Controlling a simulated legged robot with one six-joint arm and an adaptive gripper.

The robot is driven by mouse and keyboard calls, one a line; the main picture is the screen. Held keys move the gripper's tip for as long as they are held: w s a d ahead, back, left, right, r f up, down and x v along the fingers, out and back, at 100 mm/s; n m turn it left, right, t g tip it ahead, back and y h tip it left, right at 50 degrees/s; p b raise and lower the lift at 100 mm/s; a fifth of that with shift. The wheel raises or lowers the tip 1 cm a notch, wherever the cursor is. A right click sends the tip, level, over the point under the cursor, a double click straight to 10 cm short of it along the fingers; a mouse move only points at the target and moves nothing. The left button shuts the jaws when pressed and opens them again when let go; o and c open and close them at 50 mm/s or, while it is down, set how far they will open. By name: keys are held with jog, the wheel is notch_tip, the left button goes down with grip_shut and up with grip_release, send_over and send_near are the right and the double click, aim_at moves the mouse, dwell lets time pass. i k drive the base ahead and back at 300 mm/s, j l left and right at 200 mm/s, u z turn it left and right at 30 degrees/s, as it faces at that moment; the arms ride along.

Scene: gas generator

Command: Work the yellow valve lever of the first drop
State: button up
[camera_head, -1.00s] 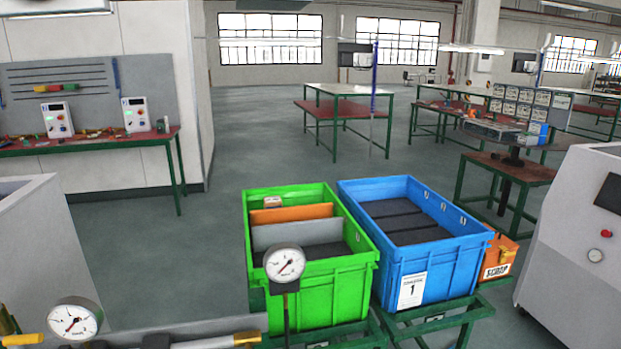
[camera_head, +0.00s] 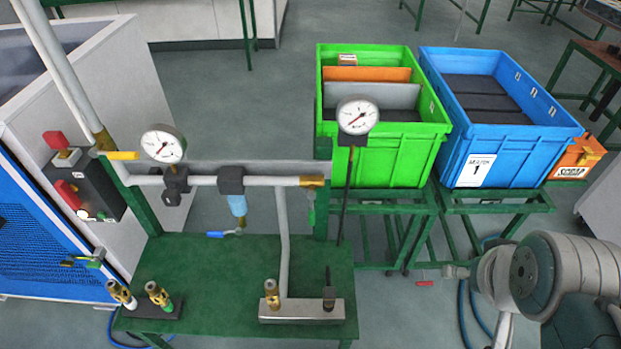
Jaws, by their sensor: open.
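A yellow lever (camera_head: 123,156) sits at the left end of the horizontal white pipe, beside a brass fitting (camera_head: 104,141). It lies about level, pointing right toward a round pressure gauge (camera_head: 162,145). A blue lever (camera_head: 222,234) hangs lower, under the pipe's filter bowl (camera_head: 237,205). My arm's grey links show at the lower right, well apart from the yellow lever. My gripper's fingers cannot be made out in the view.
A green bench (camera_head: 215,265) carries brass fittings on blocks. A second gauge (camera_head: 357,115) stands on a rod. A green crate (camera_head: 385,150) and blue crate (camera_head: 520,150) stand behind. A switch box (camera_head: 80,185) with red covers is at left. Open floor lies beyond.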

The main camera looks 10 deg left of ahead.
aim_at(94, 153)
jog(key=k+j+u, duration=0.25)
jog(key=u, duration=0.25)
jog(key=k+j+u, duration=0.15)
jog(key=j+u, duration=0.15)
jog(key=u, duration=0.15)
jog(key=k+j+u, duration=0.15)
jog(key=j+u, duration=0.35)
jog(key=l, duration=0.15)
